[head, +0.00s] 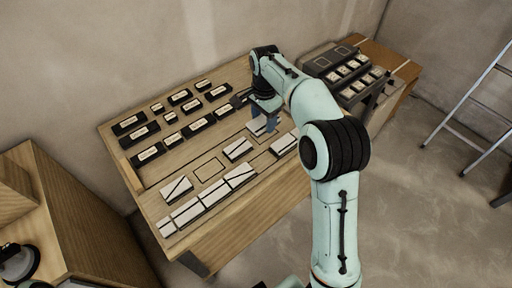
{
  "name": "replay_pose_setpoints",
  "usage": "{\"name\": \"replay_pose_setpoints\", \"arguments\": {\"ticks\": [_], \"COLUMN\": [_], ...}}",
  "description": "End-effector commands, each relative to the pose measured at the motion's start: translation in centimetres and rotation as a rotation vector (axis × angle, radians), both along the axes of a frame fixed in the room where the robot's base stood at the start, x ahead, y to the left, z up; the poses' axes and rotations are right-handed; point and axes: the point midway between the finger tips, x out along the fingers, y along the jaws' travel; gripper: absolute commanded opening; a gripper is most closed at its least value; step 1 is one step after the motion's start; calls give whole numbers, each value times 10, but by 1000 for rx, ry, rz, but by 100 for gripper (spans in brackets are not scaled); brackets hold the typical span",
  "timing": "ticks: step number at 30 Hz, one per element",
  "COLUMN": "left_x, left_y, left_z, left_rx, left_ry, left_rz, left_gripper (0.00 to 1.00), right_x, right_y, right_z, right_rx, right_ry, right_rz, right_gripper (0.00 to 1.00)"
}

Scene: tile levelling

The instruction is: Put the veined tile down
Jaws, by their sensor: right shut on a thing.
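My right gripper (268,122) reaches over the wooden table (140,192) and is shut on a white tile (256,128), low over the tabletop. My gripper hides part of this tile, and I cannot make out its veining or whether it touches the table. White tiles with dark lines lie nearby: one tile (238,149) just left and in front, another tile (283,144) to the right, and one (176,190) at the left. A row of tiles (186,213) runs along the front. My left gripper is out of view.
An empty outlined square (210,170) is on the table between tiles. Several black labelled blocks (146,134) stand at the back left. A dark rack (345,75) with pale pieces is at the right. A ladder (480,95) stands far right.

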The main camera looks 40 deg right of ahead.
Motion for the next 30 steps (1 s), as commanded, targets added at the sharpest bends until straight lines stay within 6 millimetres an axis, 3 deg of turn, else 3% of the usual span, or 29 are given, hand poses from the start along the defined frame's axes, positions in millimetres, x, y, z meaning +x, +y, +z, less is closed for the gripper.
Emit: {"name": "replay_pose_setpoints", "arguments": {"ticks": [4,16,30], "left_x": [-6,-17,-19], "left_y": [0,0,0], "left_z": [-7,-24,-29], "left_rx": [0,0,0], "left_ry": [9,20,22], "left_rz": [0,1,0], "left_gripper": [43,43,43], "right_x": [-3,-3,-2], "right_y": [-2,-2,-1], "right_z": [-24,-129,-181], "right_rx": [0,0,1], "right_ry": [7,6,4], "right_rz": [-22,-19,-17], "right_gripper": [26,26,26]}}
